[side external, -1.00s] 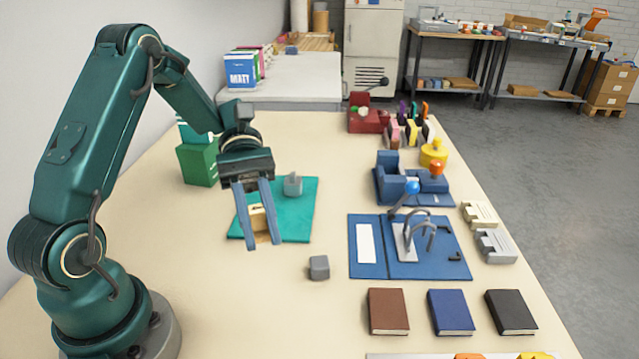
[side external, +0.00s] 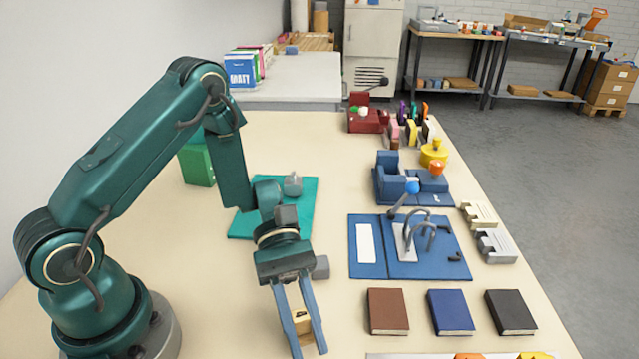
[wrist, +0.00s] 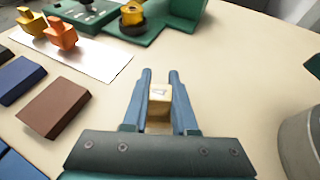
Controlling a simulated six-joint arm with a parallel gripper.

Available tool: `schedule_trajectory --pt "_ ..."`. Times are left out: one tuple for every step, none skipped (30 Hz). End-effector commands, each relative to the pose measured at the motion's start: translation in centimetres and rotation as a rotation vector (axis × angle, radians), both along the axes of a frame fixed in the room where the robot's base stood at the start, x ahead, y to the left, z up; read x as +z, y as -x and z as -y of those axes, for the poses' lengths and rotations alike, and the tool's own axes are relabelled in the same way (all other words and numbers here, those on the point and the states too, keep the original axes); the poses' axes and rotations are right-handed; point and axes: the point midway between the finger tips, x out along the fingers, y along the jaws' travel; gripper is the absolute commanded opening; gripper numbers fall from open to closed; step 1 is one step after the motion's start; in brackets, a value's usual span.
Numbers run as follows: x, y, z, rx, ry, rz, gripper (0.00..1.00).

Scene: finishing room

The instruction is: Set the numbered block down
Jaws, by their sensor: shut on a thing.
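The numbered block (wrist: 158,92) is a small pale wooden cube with a dark mark on its top face; the figure is too small to read. My gripper (side external: 306,329) is shut on it, with one blue finger on each side. The block also shows between the fingers in the side view (side external: 301,322), near the front of the table. In the wrist view my gripper (wrist: 159,88) points at bare tabletop. I cannot tell whether the block touches the table or hangs just above it.
Brown (side external: 388,311), blue (side external: 450,312) and black (side external: 511,312) books lie to the right. A teal mat (side external: 303,222) with a grey weight lies farther back. A white sheet with orange and yellow pieces (wrist: 62,33) is at left in the wrist view.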

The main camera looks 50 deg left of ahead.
Motion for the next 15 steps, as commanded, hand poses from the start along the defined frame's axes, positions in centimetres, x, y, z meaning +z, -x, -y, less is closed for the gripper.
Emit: schedule_trajectory --pt "-0.59 0.01 0.01 0.000 0.001 -0.004 0.00" --pt "-0.84 0.00 0.01 0.001 0.000 -0.002 0.00" --pt "-1.10 0.01 0.01 -0.001 0.000 -0.002 0.00" --pt "-1.21 0.01 0.00 0.000 0.000 0.000 0.00" --pt "-1.29 0.01 -0.01 0.000 0.000 0.000 0.00" --pt "-1.33 0.00 -0.01 0.000 -0.001 0.001 0.00" --pt "-1.33 0.00 -0.01 0.000 -0.001 0.001 0.00" --pt "-1.32 -0.02 -0.01 0.000 -0.001 0.001 0.00" --pt "-1.30 -0.02 -0.01 0.000 -0.001 0.001 0.00" --pt "-1.30 -0.02 -0.01 0.000 -0.001 0.001 0.00" --pt "-1.30 -0.02 -0.02 0.000 -0.001 0.001 0.00" --pt "-1.30 -0.02 -0.01 0.000 -0.001 0.001 0.00" --pt "-1.33 -0.02 -0.02 0.000 -0.001 0.001 0.00" --pt "-1.40 -0.01 -0.02 0.000 0.000 0.001 0.00" --pt "-1.52 -0.01 -0.02 0.000 0.000 0.000 0.00"
